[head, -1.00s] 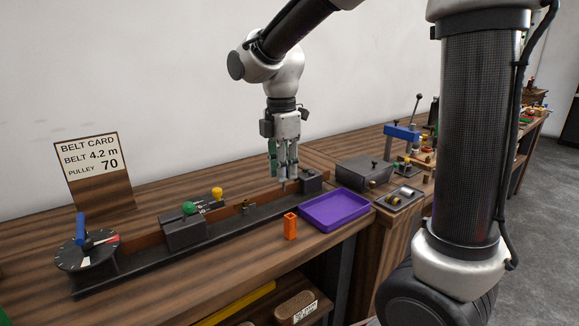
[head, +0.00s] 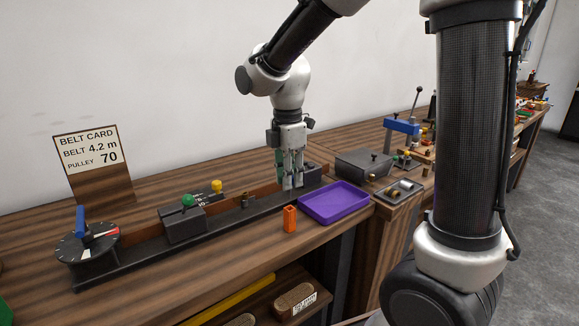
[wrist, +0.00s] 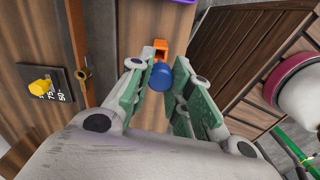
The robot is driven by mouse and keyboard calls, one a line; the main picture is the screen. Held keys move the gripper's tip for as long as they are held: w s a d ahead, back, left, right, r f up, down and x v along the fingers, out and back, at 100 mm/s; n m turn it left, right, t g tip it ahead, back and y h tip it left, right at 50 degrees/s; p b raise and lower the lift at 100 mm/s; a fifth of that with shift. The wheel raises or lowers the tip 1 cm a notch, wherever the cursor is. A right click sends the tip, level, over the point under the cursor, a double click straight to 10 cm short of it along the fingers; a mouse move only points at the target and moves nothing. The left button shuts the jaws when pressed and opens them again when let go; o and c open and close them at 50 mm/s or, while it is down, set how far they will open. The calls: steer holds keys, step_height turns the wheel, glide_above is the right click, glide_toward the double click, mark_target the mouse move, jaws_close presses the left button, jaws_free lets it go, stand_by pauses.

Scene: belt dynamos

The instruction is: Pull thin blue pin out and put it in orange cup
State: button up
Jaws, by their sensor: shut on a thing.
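My gripper (head: 292,183) is low over the right end of the long dark rail (head: 230,212), fingers pointing down. In the wrist view my gripper (wrist: 160,85) has its green-padded fingers closed around a blue round-ended piece (wrist: 160,77), the blue pin. The pin is hidden behind the fingers in the head view, and I cannot tell whether its lower end is still seated. The orange cup (head: 290,219) stands upright on the bench in front of the rail, left of the purple tray. It also shows just beyond the pin in the wrist view (wrist: 161,47).
The purple tray (head: 334,203) lies close to the right of my gripper. A dark grey box (head: 363,163) stands behind it. Green (head: 187,200) and yellow (head: 216,186) knobs stand along the rail, and a dial with a blue handle (head: 81,222) is at its left end.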

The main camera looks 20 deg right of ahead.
steer(key=shift+f, duration=0.9)
steer(key=shift+f, duration=2.55)
stand_by(0.3)
steer(key=o, duration=1)
steer(key=shift+c, duration=0.2)
step_height(320, 180, up, 12)
steer(key=shift+a, duration=0.15)
